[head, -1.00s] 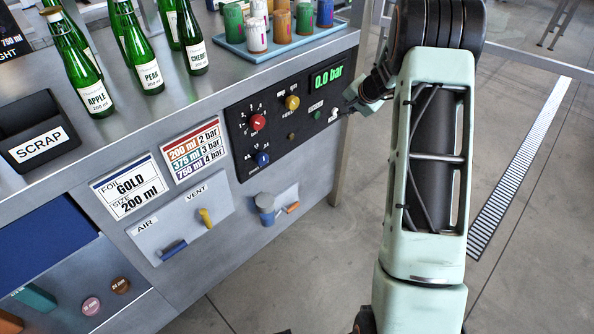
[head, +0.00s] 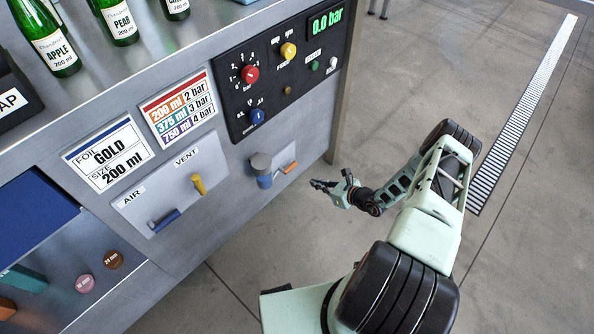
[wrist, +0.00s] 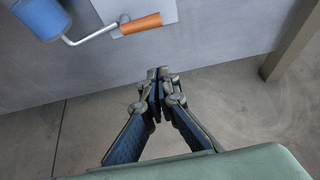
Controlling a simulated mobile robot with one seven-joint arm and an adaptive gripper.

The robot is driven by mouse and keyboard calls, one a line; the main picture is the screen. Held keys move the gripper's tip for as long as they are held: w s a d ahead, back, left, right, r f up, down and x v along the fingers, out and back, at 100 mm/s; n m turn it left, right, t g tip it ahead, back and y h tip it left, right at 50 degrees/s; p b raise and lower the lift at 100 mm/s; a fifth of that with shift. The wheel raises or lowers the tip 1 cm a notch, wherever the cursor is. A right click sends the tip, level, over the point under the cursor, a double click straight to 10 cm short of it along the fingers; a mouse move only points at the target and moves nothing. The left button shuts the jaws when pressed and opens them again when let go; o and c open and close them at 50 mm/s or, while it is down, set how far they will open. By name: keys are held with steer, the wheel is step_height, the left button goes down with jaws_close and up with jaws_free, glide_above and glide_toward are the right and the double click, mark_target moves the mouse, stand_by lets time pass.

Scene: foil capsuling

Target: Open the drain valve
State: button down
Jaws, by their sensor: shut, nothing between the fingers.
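The valve's orange handle (head: 290,167) sits on a grey plate on the cabinet front, beside a blue cylinder (head: 264,181) with a grey top. In the wrist view the orange handle (wrist: 140,24) lies nearly level, tilted up slightly to the right, joined to the blue cylinder (wrist: 42,18) by a bent metal rod. My gripper (head: 322,186) is off to the right of the handle, apart from it. In the wrist view my gripper (wrist: 158,76) is shut and empty, with the handle beyond its tips, towards the top.
To the left are a blue air lever (head: 164,221) and a yellow vent lever (head: 199,185). Above is a black control panel (head: 284,72) reading 0.0 bar. A table leg (wrist: 292,40) stands right of my gripper. The floor around it is clear.

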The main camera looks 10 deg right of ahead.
steer(key=shift+a+f, duration=0.1)
steer(key=shift+f, duration=0.1)
steer(key=b+x, duration=0.4)
steer(key=x, duration=0.6)
steer(key=shift+w+a+r+p, duration=0.1)
steer(key=shift+r+p, duration=0.15)
steer(key=shift+r, duration=0.75)
steer(key=shift+w+a+r+p, duration=0.1)
steer(key=shift+r+p, duration=0.1)
steer(key=shift+r, duration=0.85)
